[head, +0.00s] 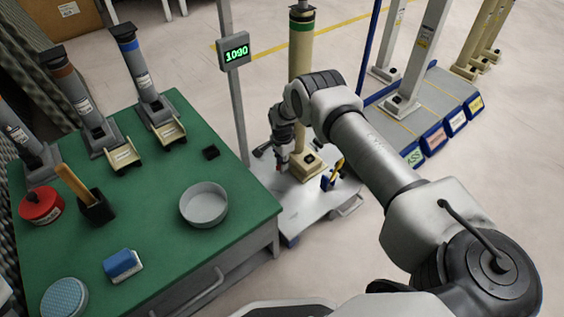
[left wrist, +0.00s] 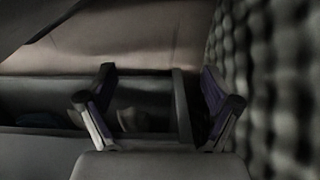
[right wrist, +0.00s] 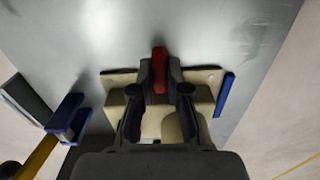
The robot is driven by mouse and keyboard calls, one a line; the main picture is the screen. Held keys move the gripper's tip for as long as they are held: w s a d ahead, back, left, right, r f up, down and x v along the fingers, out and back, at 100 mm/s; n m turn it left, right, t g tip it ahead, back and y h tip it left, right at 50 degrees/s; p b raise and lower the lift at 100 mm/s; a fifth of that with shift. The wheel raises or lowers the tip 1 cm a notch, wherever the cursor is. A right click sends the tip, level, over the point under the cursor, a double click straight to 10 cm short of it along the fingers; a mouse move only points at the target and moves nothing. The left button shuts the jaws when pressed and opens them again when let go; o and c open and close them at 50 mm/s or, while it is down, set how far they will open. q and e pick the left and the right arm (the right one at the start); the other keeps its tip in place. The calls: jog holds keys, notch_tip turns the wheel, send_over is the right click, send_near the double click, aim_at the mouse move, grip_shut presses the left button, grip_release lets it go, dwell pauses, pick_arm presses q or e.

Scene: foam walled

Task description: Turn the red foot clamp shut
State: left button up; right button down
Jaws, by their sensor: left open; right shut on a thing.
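The red foot clamp (right wrist: 159,68) shows in the right wrist view as a short red lever over a cream base plate (right wrist: 118,80) on a grey metal platform. My right gripper (right wrist: 160,82) is shut on the red lever, its dark fingers on either side. In the head view my right gripper (head: 281,163) reaches down beside the foot of a tall cream column (head: 300,60); the clamp is mostly hidden there. My left gripper (left wrist: 160,88) is open and empty in the left wrist view, near a dark foam wall (left wrist: 270,90).
The green-topped bench (head: 160,215) with a grey round dish (head: 204,204) and several columns stands left of the platform (head: 290,222). A post with a display (head: 235,52) rises close by. Blue and yellow parts (head: 331,178) stand right of the column foot. A labelled rack (head: 435,100) stands farther right.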

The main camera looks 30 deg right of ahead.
jog(key=c, duration=1.2)
grip_release()
jog(key=shift+f, duration=0.1)
jog(key=shift+o, duration=0.2)
notch_tip(320, 180, up, 12)
